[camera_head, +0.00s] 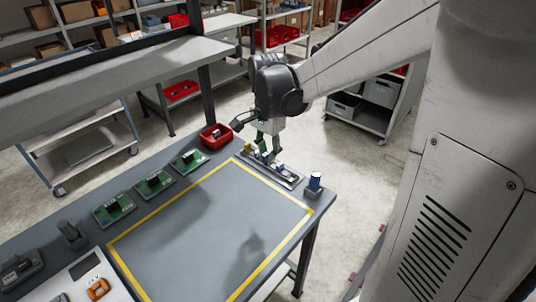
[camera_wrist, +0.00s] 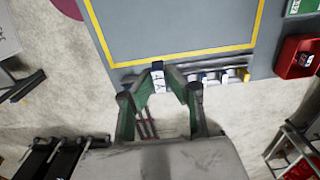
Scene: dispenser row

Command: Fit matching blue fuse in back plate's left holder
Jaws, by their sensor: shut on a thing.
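My gripper (camera_head: 266,149) has its green fingers low over the dispenser row (camera_head: 291,180) on the table's far right edge. It is shut on a small fuse, mostly hidden by the fingers in the head view. Several small fuses, including a yellow one (camera_head: 247,148), stand in the row. Three green plates with dark holders stand along the left edge: the far one (camera_head: 188,161), the middle one (camera_head: 154,185) and the near one (camera_head: 113,209).
A red bin (camera_head: 216,136) stands beyond the dispenser row. The yellow-outlined table area (camera_head: 205,235) is clear. A grey shelf (camera_head: 120,70) overhangs beyond the left edge.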

